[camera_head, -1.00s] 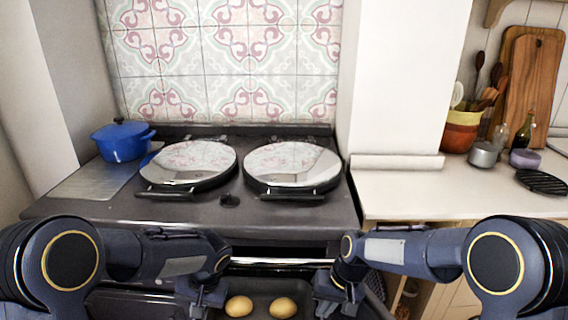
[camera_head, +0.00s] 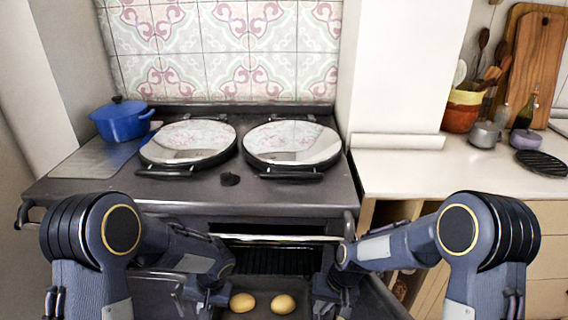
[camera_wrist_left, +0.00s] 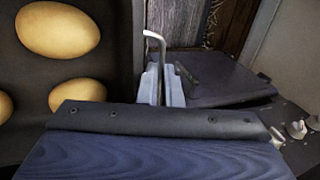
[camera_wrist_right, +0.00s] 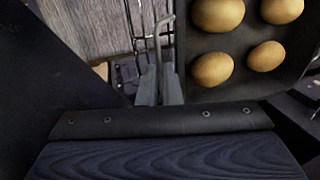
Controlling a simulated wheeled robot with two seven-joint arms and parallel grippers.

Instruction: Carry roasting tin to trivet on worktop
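The dark roasting tin (camera_head: 256,309) with several round potato-like items (camera_head: 283,304) in it is at the bottom middle of the head view, in front of the open oven. My left gripper (camera_head: 205,300) is at its left end; in the left wrist view its fingers (camera_wrist_left: 160,85) are closed around a thin metal handle. My right gripper (camera_head: 335,300) is at the tin's right end; in the right wrist view its fingers (camera_wrist_right: 159,85) are closed around the other metal handle. The black trivet (camera_head: 542,162) lies on the worktop (camera_head: 430,172) at the far right.
The range cooker (camera_head: 215,195) has two round shut lids and an open oven (camera_head: 270,258) below. A blue pot (camera_head: 121,120) stands at its left. The worktop's front is clear.

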